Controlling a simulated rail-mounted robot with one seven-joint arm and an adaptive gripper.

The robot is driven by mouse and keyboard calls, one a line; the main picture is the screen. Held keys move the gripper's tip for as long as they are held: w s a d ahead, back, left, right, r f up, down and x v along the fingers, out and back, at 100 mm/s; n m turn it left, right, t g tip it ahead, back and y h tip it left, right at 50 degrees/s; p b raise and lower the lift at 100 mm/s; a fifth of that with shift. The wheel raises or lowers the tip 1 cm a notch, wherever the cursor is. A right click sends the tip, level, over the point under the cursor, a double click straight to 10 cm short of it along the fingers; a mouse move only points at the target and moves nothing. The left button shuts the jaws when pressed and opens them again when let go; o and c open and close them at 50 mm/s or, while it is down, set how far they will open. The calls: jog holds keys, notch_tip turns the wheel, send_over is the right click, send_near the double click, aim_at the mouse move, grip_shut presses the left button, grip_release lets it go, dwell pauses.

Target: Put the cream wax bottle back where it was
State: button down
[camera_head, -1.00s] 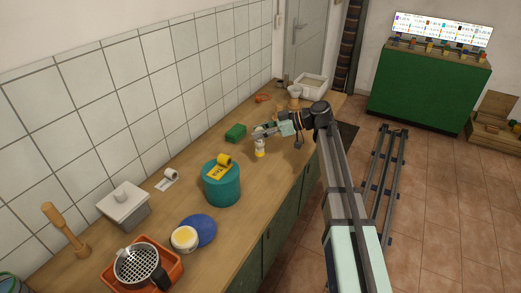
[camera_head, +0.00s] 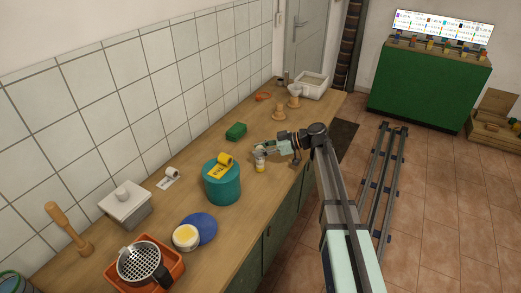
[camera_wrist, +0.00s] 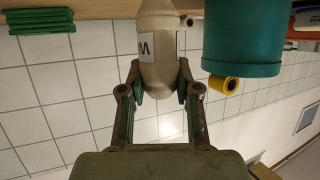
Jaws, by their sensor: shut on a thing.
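The cream wax bottle (camera_head: 260,165) is upright at the middle of the wooden counter, to the right of the teal canister (camera_head: 221,186). My gripper (camera_head: 260,153) is shut on it from the side. In the wrist view, the bottle (camera_wrist: 158,45) sits between both fingers, its label partly showing a dark letter. The picture there is upside down, with the counter along the top.
The teal canister, with a yellow tape roll (camera_head: 225,159) on top, stands close left of the bottle. A green pad (camera_head: 236,131) lies behind. Wooden pieces (camera_head: 279,114) and a white tray (camera_head: 312,87) are farther back. Bare counter lies right of the bottle.

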jog(key=shift+f, duration=0.2)
jog(key=c, duration=0.8)
grip_release()
jog(key=shift+r, duration=0.1)
jog(key=shift+r, duration=0.15)
jog(key=b+v, duration=0.2)
jog(key=v, duration=1)
jog(key=shift+b, duration=0.3)
